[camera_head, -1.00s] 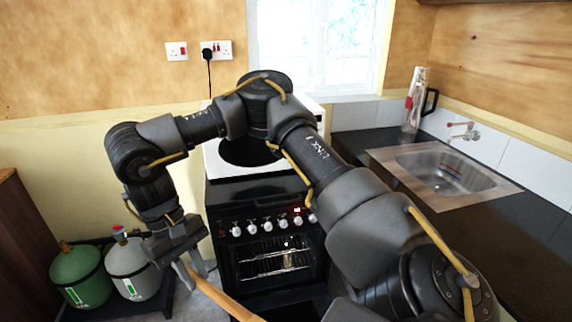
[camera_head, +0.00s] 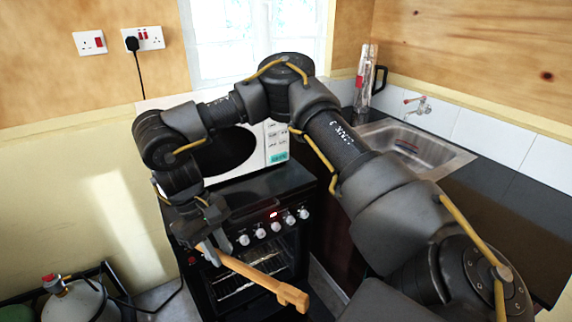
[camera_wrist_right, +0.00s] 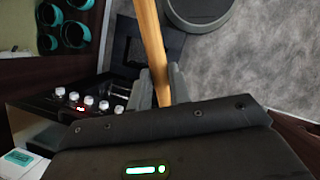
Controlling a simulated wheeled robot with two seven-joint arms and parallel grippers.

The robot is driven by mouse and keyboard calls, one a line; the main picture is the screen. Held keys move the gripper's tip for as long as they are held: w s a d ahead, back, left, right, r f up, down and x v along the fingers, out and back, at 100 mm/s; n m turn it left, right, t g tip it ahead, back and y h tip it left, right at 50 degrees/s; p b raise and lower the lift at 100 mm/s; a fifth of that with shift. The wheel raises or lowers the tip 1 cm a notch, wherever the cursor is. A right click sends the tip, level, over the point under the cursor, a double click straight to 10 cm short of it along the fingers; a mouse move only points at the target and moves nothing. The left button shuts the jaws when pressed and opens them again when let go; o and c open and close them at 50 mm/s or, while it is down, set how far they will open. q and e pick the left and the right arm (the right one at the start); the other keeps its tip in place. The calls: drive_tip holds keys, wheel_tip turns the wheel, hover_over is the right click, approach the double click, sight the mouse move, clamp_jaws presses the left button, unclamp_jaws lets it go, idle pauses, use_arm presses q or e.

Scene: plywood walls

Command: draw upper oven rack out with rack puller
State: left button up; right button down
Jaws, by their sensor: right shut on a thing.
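My right gripper (camera_head: 210,254) is shut on the rack puller (camera_head: 262,279), a light wooden stick with a notched end. The stick slants down to the right across the oven front in the head view, with its notched end towards the lower middle. In the right wrist view the fingers (camera_wrist_right: 160,88) grip the puller (camera_wrist_right: 151,42) on both sides. The oven (camera_head: 204,297) is black with a row of knobs. The upper oven rack (camera_head: 264,259) shows as thin bars inside, partly behind the puller. I cannot tell whether the puller touches the oven. My left gripper is out of view.
A white microwave (camera_head: 275,147) stands above the oven, partly behind my right arm. A dark worktop with a sink (camera_head: 432,158) is at the right. Gas cylinders (camera_head: 75,303) stand on the floor at the lower left. Some floor shows between cylinders and oven.

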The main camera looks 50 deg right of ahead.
drive_tip(key=d+f+n+t+h+b, duration=0.1)
drive_tip(key=d+f+n+t+b, duration=0.15)
drive_tip(key=f+n, duration=0.7)
drive_tip(key=d+f+n+t+h+b, duration=0.15)
drive_tip(key=d+f+n+b, duration=0.35)
drive_tip(key=f, duration=0.8)
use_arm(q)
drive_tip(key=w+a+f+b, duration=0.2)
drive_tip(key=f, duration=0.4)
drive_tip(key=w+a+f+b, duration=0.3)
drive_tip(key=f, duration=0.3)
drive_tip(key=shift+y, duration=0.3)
use_arm(e)
drive_tip(key=s+d+f+n+y, duration=0.1)
drive_tip(key=d+f+n, duration=0.3)
drive_tip(key=f+n, duration=0.4)
drive_tip(key=s+d+f+n+t+y, duration=0.1)
drive_tip(key=s+d+f+n+y, duration=0.1)
drive_tip(key=d+f+n, duration=0.3)
wheel_tip(320, 180, down, 4)
drive_tip(key=n, duration=0.3)
drive_tip(key=shift+s+d, duration=0.15)
drive_tip(key=shift+d, duration=0.1)
drive_tip(key=shift+f, duration=0.1)
